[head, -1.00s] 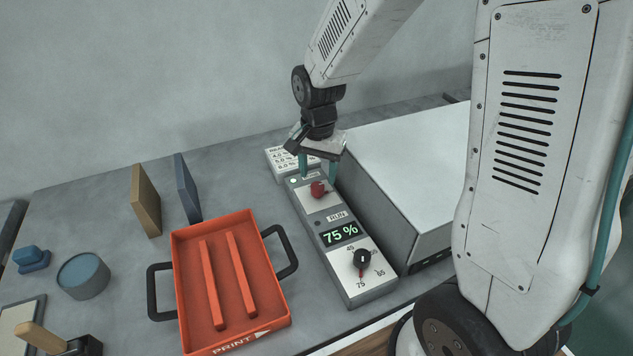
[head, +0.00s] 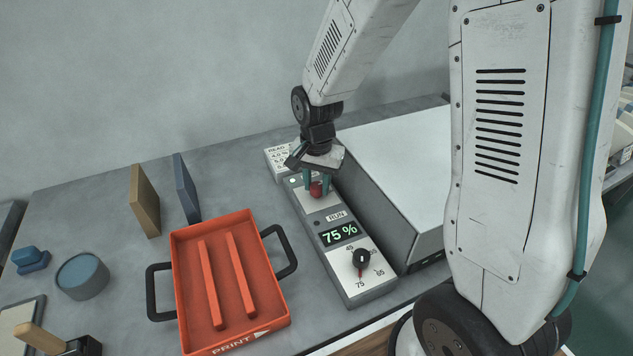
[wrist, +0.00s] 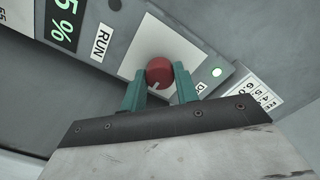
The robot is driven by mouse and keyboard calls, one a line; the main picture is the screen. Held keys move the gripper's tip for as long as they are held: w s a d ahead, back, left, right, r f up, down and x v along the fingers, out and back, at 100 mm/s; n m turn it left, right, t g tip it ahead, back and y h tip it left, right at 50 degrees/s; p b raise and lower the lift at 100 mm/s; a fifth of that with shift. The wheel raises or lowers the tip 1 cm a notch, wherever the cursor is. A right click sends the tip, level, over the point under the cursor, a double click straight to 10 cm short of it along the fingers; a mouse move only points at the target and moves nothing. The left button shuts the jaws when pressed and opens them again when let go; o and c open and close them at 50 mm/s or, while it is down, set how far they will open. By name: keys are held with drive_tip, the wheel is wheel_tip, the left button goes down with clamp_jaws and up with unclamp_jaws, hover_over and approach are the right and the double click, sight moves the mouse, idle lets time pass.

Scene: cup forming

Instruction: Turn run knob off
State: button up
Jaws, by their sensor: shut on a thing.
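The red run knob (head: 317,189) sits on a white plate near the far end of the grey control box (head: 309,221), above the RUN label. It also shows in the wrist view (wrist: 159,71), with a pale pointer mark on its lower side. My gripper (head: 317,184) has its two teal fingers closed on either side of the knob; it shows the same in the wrist view (wrist: 162,82). The display (head: 339,234) reads 75 %. A black dial (head: 361,258) on the near end points toward 75.
An orange-red tray (head: 189,256) with black handles stands left of the control box. A large pale box (head: 395,165) stands close on its right. Two upright plates, brown (head: 145,200) and dark blue (head: 187,188), stand at the back left.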

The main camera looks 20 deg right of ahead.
drive_tip(key=shift+n, duration=0.3)
drive_tip(key=n, duration=0.3)
drive_tip(key=shift+n, duration=0.3)
drive_tip(key=n, duration=0.4)
drive_tip(key=shift+n, duration=0.3)
drive_tip(key=n, duration=0.4)
drive_tip(key=shift+n, duration=2.5)
drive_tip(key=o, duration=1)
